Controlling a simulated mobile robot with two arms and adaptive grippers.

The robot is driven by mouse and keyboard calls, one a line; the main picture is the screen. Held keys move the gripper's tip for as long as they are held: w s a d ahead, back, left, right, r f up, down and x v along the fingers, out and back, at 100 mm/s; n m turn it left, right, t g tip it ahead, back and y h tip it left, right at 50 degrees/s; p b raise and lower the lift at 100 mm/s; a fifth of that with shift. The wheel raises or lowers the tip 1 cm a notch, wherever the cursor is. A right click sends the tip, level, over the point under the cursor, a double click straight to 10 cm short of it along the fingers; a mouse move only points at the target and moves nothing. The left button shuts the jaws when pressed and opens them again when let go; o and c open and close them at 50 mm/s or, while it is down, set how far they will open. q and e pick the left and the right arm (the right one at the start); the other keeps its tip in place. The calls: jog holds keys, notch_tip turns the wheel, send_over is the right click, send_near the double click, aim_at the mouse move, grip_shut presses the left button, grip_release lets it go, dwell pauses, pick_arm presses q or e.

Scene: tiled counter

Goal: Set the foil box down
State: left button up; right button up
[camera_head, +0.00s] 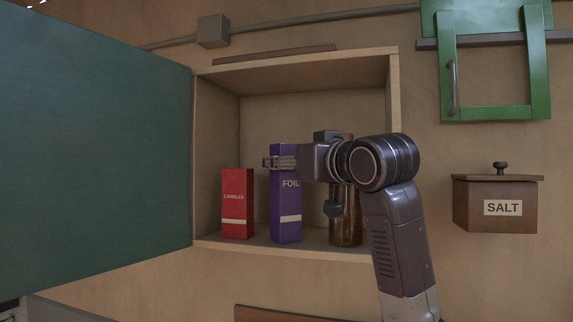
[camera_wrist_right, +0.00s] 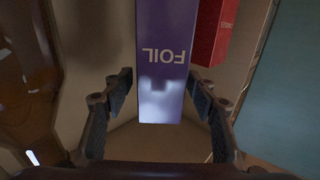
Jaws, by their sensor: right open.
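The purple foil box (camera_head: 286,220) stands upright on the floor of an open wall cabinet (camera_head: 320,245), between a red candles box and a brown container. In the right wrist view the foil box (camera_wrist_right: 160,40) shows upside down, centred between the finger lines. My right gripper (camera_head: 279,162) is at the upper part of the box and hides some of it in the head view. Its fingers (camera_wrist_right: 160,90) are spread, with a gap visible on each side of the box. My left gripper is in neither view.
The red candles box (camera_head: 237,205) stands left of the foil box, and the brown container (camera_head: 345,215) stands right, partly behind my arm. The green cabinet door (camera_head: 95,150) is swung open at left. A salt box (camera_head: 497,205) hangs at right.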

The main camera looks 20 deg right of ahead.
jog(key=s+d+b, duration=0.2)
jog(key=s+b, duration=0.5)
jog(key=s, duration=0.4)
jog(key=shift+s, duration=0.4)
